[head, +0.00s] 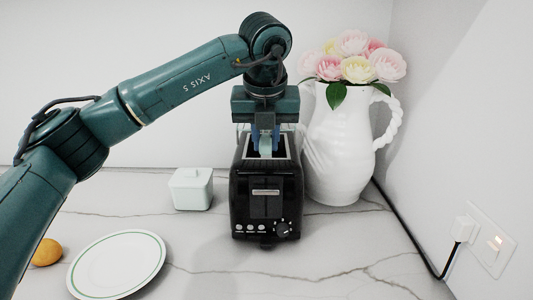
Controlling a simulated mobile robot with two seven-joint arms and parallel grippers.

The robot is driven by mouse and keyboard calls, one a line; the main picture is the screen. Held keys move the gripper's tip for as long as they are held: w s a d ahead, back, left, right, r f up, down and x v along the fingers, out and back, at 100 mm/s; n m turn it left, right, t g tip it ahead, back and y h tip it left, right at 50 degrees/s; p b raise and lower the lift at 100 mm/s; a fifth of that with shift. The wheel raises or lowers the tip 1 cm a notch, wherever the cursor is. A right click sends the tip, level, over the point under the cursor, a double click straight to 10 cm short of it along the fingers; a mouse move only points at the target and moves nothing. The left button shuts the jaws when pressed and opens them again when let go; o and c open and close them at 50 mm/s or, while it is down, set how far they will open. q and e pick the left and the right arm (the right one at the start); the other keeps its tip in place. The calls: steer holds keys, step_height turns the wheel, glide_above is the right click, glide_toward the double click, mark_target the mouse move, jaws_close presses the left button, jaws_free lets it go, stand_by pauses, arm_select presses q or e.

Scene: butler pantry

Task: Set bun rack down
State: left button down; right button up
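A black toaster (267,200) stands on the marble counter, its lever and dial facing me. My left gripper (265,150) points straight down from above, with its fingertips at the toaster's top opening. Its fingers look close together, but the view is too small to show whether they are open or shut on something. I cannot clearly make out a bun rack. Any rack at the toaster's top is hidden by the gripper or too thin to tell. My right gripper is not in view.
A white pitcher (340,160) with pink and yellow flowers (355,62) stands close to the toaster's right. A pale lidded box (191,190) is left of it. A white plate (117,265) and a bun (46,252) lie at front left. A black cord (410,237) runs to the wall outlet (491,240).

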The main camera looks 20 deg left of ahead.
arm_select(q)
steer(key=shift+f, duration=1.65)
steer(key=shift+f, duration=0.2)
steer(key=c, duration=1.3)
jaws_free()
steer(key=v, duration=1.2)
steer(key=shift+r, duration=0.2)
